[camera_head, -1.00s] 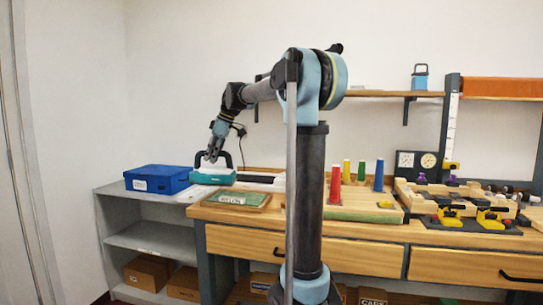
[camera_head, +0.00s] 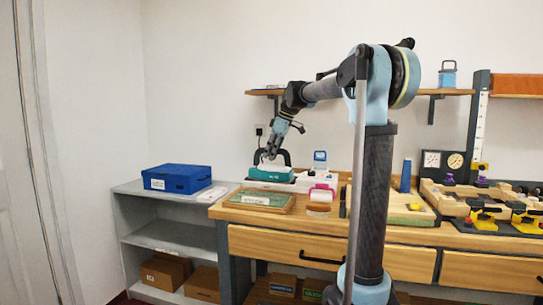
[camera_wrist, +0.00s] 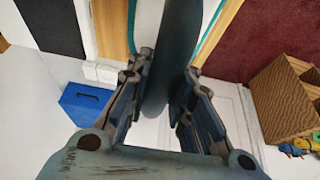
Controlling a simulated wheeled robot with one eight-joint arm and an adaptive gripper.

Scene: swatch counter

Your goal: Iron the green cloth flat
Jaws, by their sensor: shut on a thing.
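My gripper (camera_head: 275,150) is shut on the dark handle of a teal-and-white iron (camera_head: 270,173). In the wrist view the handle (camera_wrist: 172,60) runs between the two fingers (camera_wrist: 165,105), with teal edges of the iron beside it. The iron is over the back left of the workbench, behind a framed green panel (camera_head: 250,203) with a pale label. I cannot tell whether the iron is touching a surface or is held just above one. No loose green cloth can be made out with certainty; the green panel is the only flat green piece near the iron.
A blue box (camera_head: 178,179) stands on the grey shelf (camera_head: 140,190) left of the workbench (camera_head: 320,248). A pink item (camera_head: 320,193) and a round tan item (camera_head: 318,209) lie right of the green panel. Clamps (camera_head: 487,208) crowd the right. My arm hides part of the bench.

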